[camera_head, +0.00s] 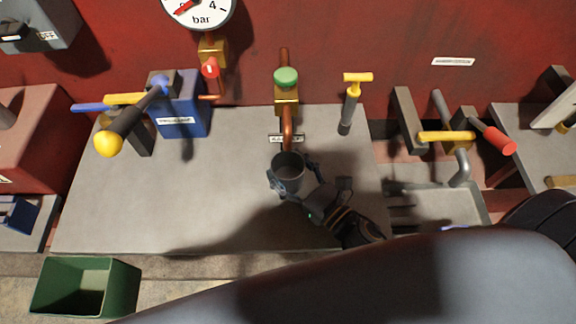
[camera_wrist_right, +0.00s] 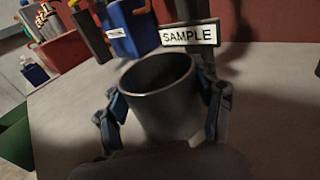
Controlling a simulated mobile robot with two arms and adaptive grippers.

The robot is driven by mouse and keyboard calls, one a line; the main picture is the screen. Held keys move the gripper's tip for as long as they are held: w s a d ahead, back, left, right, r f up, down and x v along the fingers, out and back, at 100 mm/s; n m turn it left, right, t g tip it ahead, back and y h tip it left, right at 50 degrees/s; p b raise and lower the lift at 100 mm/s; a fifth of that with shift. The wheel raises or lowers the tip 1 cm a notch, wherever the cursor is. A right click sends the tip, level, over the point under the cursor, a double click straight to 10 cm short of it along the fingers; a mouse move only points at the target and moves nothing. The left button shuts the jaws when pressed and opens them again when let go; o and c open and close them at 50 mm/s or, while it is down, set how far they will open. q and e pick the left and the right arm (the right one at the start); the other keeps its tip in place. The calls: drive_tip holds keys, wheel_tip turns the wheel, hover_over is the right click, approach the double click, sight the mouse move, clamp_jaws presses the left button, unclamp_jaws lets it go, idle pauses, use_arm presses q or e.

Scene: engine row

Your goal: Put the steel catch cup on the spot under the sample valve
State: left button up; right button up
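The steel catch cup (camera_head: 288,172) is a grey, open-topped cup, upright in the middle of the grey bench top. My right gripper (camera_head: 293,182) has its blue fingers on both sides of the cup and is shut on it. The cup also fills the middle of the right wrist view (camera_wrist_right: 160,92), between the gripper fingers (camera_wrist_right: 163,115). The sample valve (camera_head: 287,88) has a green knob and a copper spout pointing down, just behind the cup. A SAMPLE label (camera_wrist_right: 189,36) is just behind the cup's rim. The spot is not visible. My left gripper is not in view.
A blue unit (camera_head: 188,105) with a yellow-ball lever (camera_head: 108,144) stands to the left. A yellow T-handle (camera_head: 357,78) stands to the right, with a sink (camera_head: 440,203) beyond. A green bin (camera_head: 85,286) is at the front left. The bench's left half is clear.

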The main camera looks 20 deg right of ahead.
drive_tip(key=o, duration=0.4)
drive_tip(key=shift+o, duration=0.2)
drive_tip(key=shift+r, duration=0.15)
drive_tip(key=shift+s, duration=0.2)
drive_tip(key=b+v, duration=0.3)
drive_tip(key=v, duration=0.8)
drive_tip(key=shift+s+d, duration=0.15)
drive_tip(key=shift+s, duration=0.2)
